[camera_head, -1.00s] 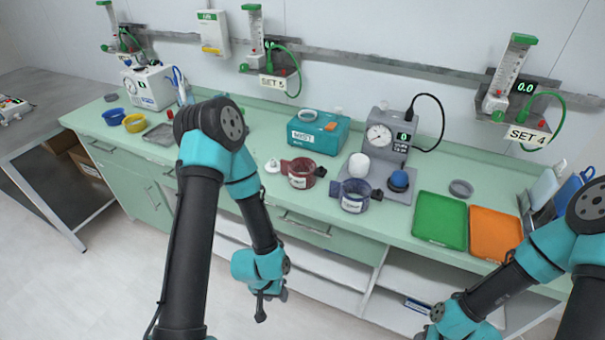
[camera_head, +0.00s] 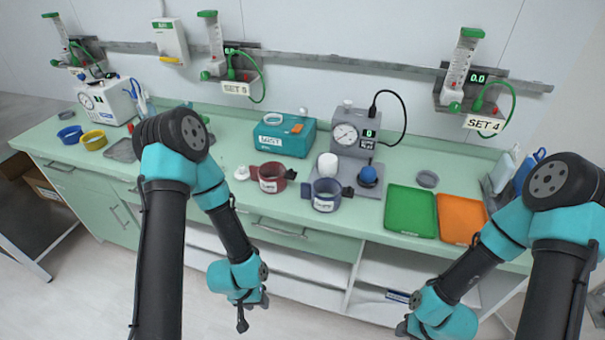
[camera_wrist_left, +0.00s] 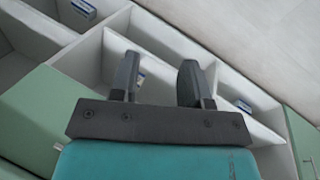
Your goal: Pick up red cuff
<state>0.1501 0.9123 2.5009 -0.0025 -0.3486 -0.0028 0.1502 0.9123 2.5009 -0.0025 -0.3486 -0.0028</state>
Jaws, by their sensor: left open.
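The red cuff (camera_head: 271,177) is a dark red ring with a white label. It sits on the green counter near the front edge, left of a similar dark blue cuff (camera_head: 326,195). My left gripper (camera_head: 243,318) hangs below and in front of the counter edge, lower than the red cuff and apart from it. In the left wrist view my left gripper (camera_wrist_left: 160,82) is open and empty, with shelf compartments behind its fingers. The red cuff does not show in that view. My right arm comes in at the right; its gripper's fingers (camera_head: 405,330) are too small to judge.
A teal box (camera_head: 284,136) stands behind the red cuff. A white bulb (camera_head: 242,173) lies to its left. A gauge device (camera_head: 356,133) stands at the back right. A green tray (camera_head: 411,212) and an orange tray (camera_head: 461,217) lie further right. Open shelves (camera_head: 300,268) are below.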

